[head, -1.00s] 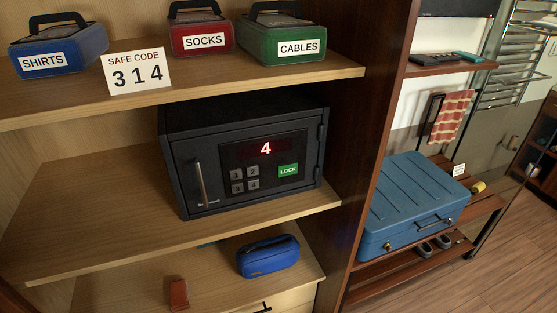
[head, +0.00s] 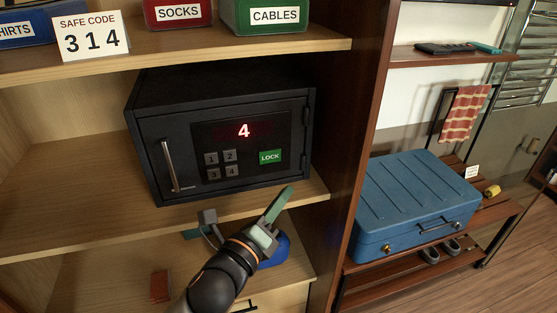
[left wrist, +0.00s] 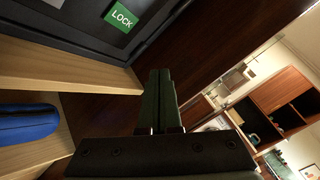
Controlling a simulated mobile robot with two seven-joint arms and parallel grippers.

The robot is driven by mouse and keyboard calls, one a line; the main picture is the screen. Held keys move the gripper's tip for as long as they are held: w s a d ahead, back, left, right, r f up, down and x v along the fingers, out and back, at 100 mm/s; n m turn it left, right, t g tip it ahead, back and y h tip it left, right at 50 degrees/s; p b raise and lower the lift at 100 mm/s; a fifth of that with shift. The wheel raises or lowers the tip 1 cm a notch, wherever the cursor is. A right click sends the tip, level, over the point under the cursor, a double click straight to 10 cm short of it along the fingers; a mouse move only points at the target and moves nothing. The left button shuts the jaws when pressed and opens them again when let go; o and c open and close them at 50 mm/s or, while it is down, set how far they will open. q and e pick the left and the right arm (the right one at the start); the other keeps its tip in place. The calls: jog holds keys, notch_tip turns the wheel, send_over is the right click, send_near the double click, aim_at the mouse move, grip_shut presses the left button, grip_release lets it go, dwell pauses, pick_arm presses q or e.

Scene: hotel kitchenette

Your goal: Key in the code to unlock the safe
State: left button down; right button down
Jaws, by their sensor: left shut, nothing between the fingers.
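The black safe (head: 160,102) stands on the middle shelf with its door closed and a vertical handle on the left. Its red display (head: 244,131) reads 4. Below it are keys 1, 2, 3 and 4 (head: 221,165) and a green LOCK button (head: 270,156), which also shows in the left wrist view (left wrist: 121,17). A white card (head: 90,37) on the upper shelf reads SAFE CODE 314. My left gripper (head: 287,192) is shut and empty, in front of the shelf edge, below and right of the LOCK button, apart from the safe. My right gripper is out of view.
A blue pouch (left wrist: 28,122) lies on the shelf below, partly hidden by my arm in the head view. A dark upright panel (head: 352,110) bounds the right side; a blue case (head: 415,195) lies beyond it.

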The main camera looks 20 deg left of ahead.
pick_arm(q)
jog(key=shift+r+m, duration=0.3)
jog(key=shift+r, duration=0.05)
jog(key=shift+w, duration=0.15)
send_near(280, 154)
jog(key=w+d, duration=0.2)
jog(key=w, duration=0.1)
jog(key=shift+w+d+r, duration=0.1)
jog(key=shift+d+r, duration=0.05)
jog(key=shift+d, duration=0.05)
jog(key=shift+w+a, duration=0.45)
jog(key=shift+w, duration=0.15)
dwell(1.5)
jog(key=shift+w+a, duration=0.25)
jog(key=shift+w, duration=0.1)
